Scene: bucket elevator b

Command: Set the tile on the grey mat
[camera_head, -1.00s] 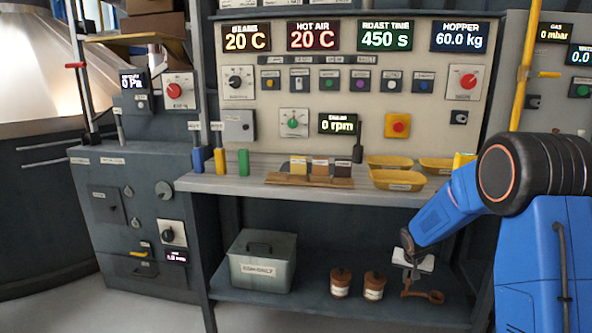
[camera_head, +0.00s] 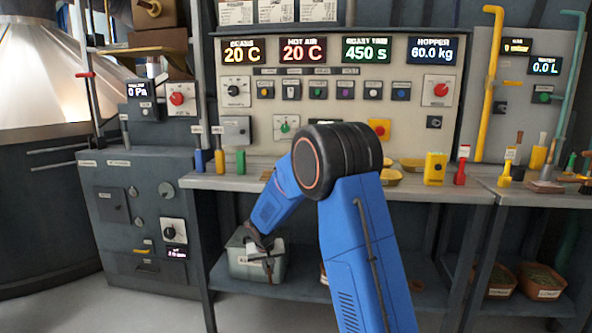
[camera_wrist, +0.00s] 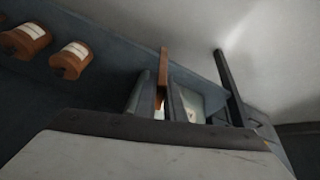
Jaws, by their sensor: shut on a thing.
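My gripper (camera_head: 268,264) hangs in front of the grey lidded box on the lower shelf, small and dark in the head view. In the wrist view my gripper (camera_wrist: 160,103) has its two grey fingers close together around a thin brown piece (camera_wrist: 163,72), seen edge-on and reaching out past the fingertips. I cannot tell from its visible edge whether this piece is the tile. I cannot make out a grey mat in either view. My arm hides the middle of the lower shelf.
The grey lidded box (camera_head: 240,262) stands on the lower shelf (camera_head: 300,290). Two brown jars (camera_wrist: 70,60) show at upper left in the wrist view. The bench (camera_head: 225,182) above overhangs the shelf. Yellow trays (camera_head: 411,164) and a yellow block (camera_head: 435,168) stand on it.

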